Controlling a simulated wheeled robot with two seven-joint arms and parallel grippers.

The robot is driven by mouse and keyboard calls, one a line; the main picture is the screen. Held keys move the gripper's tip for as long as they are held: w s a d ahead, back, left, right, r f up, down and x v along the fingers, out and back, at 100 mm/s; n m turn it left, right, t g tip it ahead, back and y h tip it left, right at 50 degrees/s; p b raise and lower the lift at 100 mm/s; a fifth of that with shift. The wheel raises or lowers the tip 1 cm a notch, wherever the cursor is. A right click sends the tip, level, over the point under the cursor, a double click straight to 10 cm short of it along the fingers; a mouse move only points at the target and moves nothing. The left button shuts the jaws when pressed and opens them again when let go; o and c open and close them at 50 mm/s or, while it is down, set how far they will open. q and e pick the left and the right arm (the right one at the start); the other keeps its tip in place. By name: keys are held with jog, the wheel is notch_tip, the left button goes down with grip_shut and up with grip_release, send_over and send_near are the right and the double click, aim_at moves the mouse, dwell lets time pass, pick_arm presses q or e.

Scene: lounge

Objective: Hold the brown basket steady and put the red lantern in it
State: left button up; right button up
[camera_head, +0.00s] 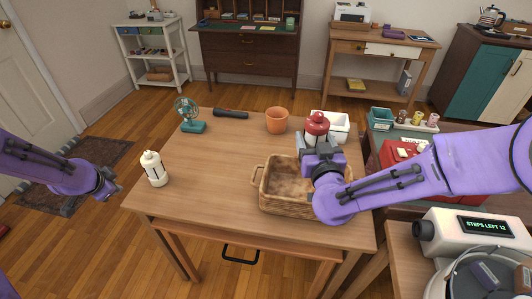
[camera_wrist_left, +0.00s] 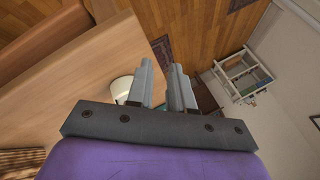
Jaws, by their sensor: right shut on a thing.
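The brown basket (camera_head: 277,205) stands at the front right of the wooden table, with its left handle showing and its right end hidden by my right arm. The red lantern (camera_head: 317,124) is upright in my right gripper (camera_head: 318,148), which is shut on it. In the picture it is over the basket's back right part; its lower part is hidden, and its height above the basket is hard to tell. My left gripper (camera_head: 108,184) is off the table's left edge, away from the basket. In the left wrist view its two fingers (camera_wrist_left: 165,82) are apart with nothing between them.
A teal fan (camera_head: 189,116), a black flashlight (camera_head: 231,114), an orange pot (camera_head: 276,120) and a white bin (camera_head: 338,121) stand along the back. The table's middle is clear.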

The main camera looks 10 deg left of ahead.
pick_arm(q)
jog(key=w+d+r+n+t, duration=0.1)
jog(key=w+d+r+n, duration=0.2)
jog(key=w, duration=0.5)
jog(key=w+d+r+n+t, duration=0.2)
jog(key=w+r+n, duration=0.1)
jog(key=w+r, duration=0.3)
jog(key=w+d+n+h, duration=0.1)
jog(key=w+d+n, duration=0.3)
jog(key=w+d, duration=0.45)
jog(key=w+d+n+h, duration=0.25)
jog(key=w+d, duration=0.25)
jog(key=d, duration=0.6)
jog(key=m+g, duration=0.6)
jog(key=g, duration=0.3)
send_over(265, 182)
jog(key=w, duration=0.4)
jog(key=shift+s+a+f+y, duration=0.1)
jog(key=shift+a+f+y, duration=0.15)
jog(key=shift+f, duration=0.4)
jog(key=shift+s+d+m, duration=0.2)
jog(key=shift+s+m, duration=0.05)
jog(key=shift+s, duration=0.05)
notch_tip(265, 182, down, 12)
jog(key=shift+a+r, duration=0.1)
grip_shut()
